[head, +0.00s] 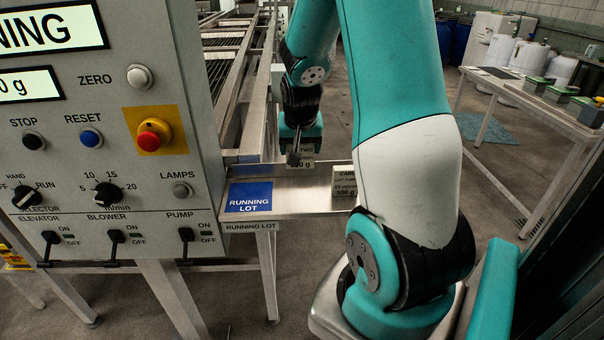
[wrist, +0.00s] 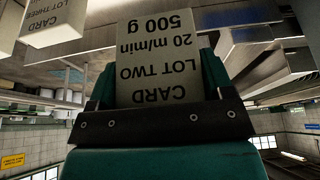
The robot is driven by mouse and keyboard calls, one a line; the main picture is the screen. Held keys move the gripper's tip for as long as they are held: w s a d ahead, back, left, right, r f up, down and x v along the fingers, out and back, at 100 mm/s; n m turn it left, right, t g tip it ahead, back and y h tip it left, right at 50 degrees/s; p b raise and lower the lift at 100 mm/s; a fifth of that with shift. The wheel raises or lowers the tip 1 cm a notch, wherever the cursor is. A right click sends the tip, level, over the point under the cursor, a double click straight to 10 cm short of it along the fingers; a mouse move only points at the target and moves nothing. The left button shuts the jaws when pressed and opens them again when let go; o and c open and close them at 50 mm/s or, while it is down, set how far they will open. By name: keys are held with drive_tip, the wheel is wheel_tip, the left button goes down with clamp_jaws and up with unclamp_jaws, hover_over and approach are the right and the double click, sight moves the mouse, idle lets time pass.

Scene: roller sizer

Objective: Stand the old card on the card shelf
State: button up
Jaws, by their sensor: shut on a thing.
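My gripper (head: 296,152) is shut on a pale card (head: 306,160), held above the steel shelf (head: 300,202). In the wrist view the held card (wrist: 158,62) reads "CARD LOT TWO 20 m/min 500 g", with its print upside down in that picture. The gripper's dark jaw (wrist: 160,124) lies across the card's lower part there. A second card (head: 343,186) stands at the right of the shelf, partly hidden by my arm. It also shows in the wrist view (wrist: 55,22), reading "LOT THREE". No label names either card as old.
A blue "RUNNING LOT" panel (head: 249,197) lies on the shelf's left, bare. The control cabinet (head: 110,130) with knobs and switches stands close at left. The roller machine (head: 228,80) runs behind the shelf. A table (head: 530,105) with small boxes stands at right.

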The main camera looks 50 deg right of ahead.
sight(300, 168)
wheel_tip(300, 168, down, 9)
drive_tip(key=shift+r, duration=0.15)
idle(0.4)
drive_tip(key=o, duration=0.9)
drive_tip(key=shift+o, duration=0.2)
drive_tip(key=shift+a+r, duration=0.1)
drive_tip(key=shift+r, duration=0.3)
drive_tip(key=v, duration=1.1)
drive_tip(key=a+r+n+y, duration=0.2)
drive_tip(key=a+n, duration=0.2)
drive_tip(key=a, duration=0.5)
drive_tip(key=a+r+n+y, duration=0.2)
drive_tip(key=a+r+n, duration=0.1)
drive_tip(key=a, duration=0.7)
drive_tip(key=s+a+r+n+g+y, duration=0.1)
drive_tip(key=s+a+r+n+y, duration=0.1)
drive_tip(key=s+a+n, duration=0.3)
drive_tip(key=s+a+r+n+g+y, duration=0.1)
drive_tip(key=s+a+r+n+g, duration=0.1)
drive_tip(key=s+a+n, duration=0.3)
drive_tip(key=s+a, duration=0.3)
drive_tip(key=a, duration=0.3)
drive_tip(key=shift+r+y, duration=0.25)
drive_tip(key=shift+y, duration=0.15)
